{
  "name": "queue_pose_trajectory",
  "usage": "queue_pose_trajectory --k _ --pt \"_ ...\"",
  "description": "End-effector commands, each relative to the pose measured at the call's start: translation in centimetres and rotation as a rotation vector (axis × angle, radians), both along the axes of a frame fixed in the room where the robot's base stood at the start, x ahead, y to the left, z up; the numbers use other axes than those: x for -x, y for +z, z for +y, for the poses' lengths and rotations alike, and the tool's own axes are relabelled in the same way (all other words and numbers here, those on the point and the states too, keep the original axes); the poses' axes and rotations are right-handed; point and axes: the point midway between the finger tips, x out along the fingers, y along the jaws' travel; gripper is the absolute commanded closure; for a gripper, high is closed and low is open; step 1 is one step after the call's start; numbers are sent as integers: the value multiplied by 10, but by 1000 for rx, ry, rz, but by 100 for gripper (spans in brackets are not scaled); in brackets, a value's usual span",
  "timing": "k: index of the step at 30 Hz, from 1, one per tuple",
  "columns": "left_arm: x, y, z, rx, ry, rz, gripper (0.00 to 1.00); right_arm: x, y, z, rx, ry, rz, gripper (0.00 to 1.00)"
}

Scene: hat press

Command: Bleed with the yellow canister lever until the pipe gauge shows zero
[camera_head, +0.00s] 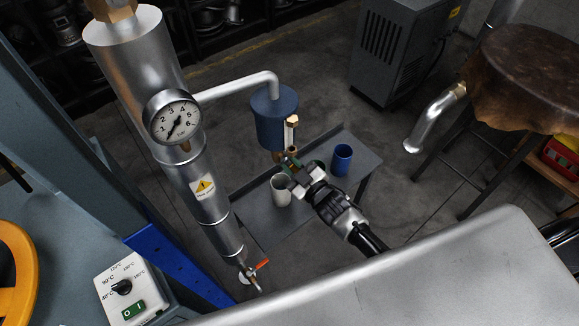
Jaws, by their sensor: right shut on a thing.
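A blue canister (275,118) hangs at the end of a bent pale pipe (238,87) that leaves the thick silver pipe (150,75). Brass fittings (291,132) show on its right side and below it. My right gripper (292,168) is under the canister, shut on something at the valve. A small green part shows between its jaws, and the jaws hide most of it; I see no clearly yellow lever. The white round pipe gauge (172,117) reads 1 to 6, and its black needle points down-left, below the 1. My left gripper is not in view.
A grey low table (250,210) below holds a pale cup (280,188) and a blue cup (342,159). A red-orange lever (262,264) sits at the silver pipe's lower end. A control box (128,287) is lower left, and a large grey surface (400,285) fills the front.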

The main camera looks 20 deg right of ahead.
Motion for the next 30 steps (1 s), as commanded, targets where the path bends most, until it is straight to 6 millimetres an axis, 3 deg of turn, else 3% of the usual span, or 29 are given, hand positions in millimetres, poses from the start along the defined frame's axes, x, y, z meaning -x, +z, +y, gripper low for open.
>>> queue_pose_trajectory --k 30 --pt "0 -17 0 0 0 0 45 -6 20 -17 884 0 -320 100"
